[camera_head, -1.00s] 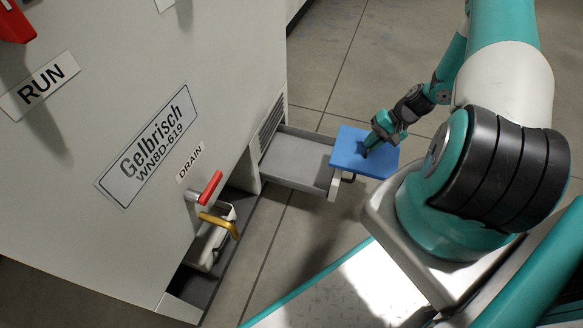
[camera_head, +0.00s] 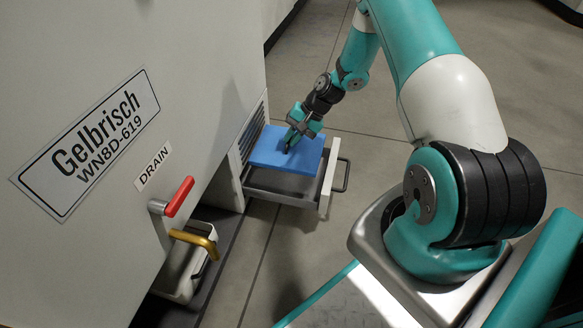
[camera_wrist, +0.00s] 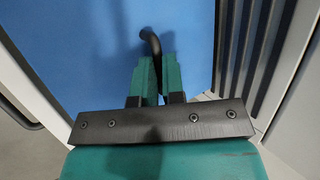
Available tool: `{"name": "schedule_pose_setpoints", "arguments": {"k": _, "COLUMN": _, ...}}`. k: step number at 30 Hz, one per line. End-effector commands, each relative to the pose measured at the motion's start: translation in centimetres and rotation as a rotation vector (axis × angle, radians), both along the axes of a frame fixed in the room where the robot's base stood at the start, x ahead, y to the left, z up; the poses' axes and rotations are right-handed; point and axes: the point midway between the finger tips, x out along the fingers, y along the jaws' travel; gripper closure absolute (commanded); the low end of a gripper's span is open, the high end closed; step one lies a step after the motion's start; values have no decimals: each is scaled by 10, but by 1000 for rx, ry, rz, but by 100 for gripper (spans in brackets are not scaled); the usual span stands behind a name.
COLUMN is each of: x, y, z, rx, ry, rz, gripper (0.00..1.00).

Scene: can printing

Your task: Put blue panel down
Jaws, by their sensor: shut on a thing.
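The blue panel (camera_head: 268,152) is a flat blue plate with a dark handle. My gripper (camera_head: 290,142) is shut on the panel's handle. The panel lies roughly level over the open drawer (camera_head: 326,186) at the foot of the machine and covers much of its opening. I cannot tell whether it touches the drawer. In the wrist view the blue panel (camera_wrist: 78,45) fills much of the picture, and the curved black handle shows between the fingers of my gripper (camera_wrist: 152,70).
The grey machine (camera_head: 200,60) stands on the left, with vent slats beside the panel. The floor right of the drawer is clear.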

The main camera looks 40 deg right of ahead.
Motion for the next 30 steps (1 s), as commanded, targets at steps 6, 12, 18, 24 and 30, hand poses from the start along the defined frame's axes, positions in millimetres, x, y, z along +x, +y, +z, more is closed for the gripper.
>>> {"name": "schedule_pose_setpoints", "arguments": {"k": 6, "x": -2, "y": -2, "z": -49, "rx": 1, "ry": 4, "rz": -5, "gripper": 100}}
{"name": "schedule_pose_setpoints", "arguments": {"k": 12, "x": -2, "y": -2, "z": -61, "rx": 1, "ry": 4, "rz": -5, "gripper": 100}}
{"name": "schedule_pose_setpoints", "arguments": {"k": 18, "x": -3, "y": -2, "z": -91, "rx": 1, "ry": 6, "rz": -4, "gripper": 100}}
{"name": "schedule_pose_setpoints", "arguments": {"k": 24, "x": 1, "y": 0, "z": -110, "rx": 0, "ry": 3, "rz": -3, "gripper": 100}}
{"name": "schedule_pose_setpoints", "arguments": {"k": 30, "x": 1, "y": 0, "z": -106, "rx": 0, "ry": 3, "rz": -4, "gripper": 100}}
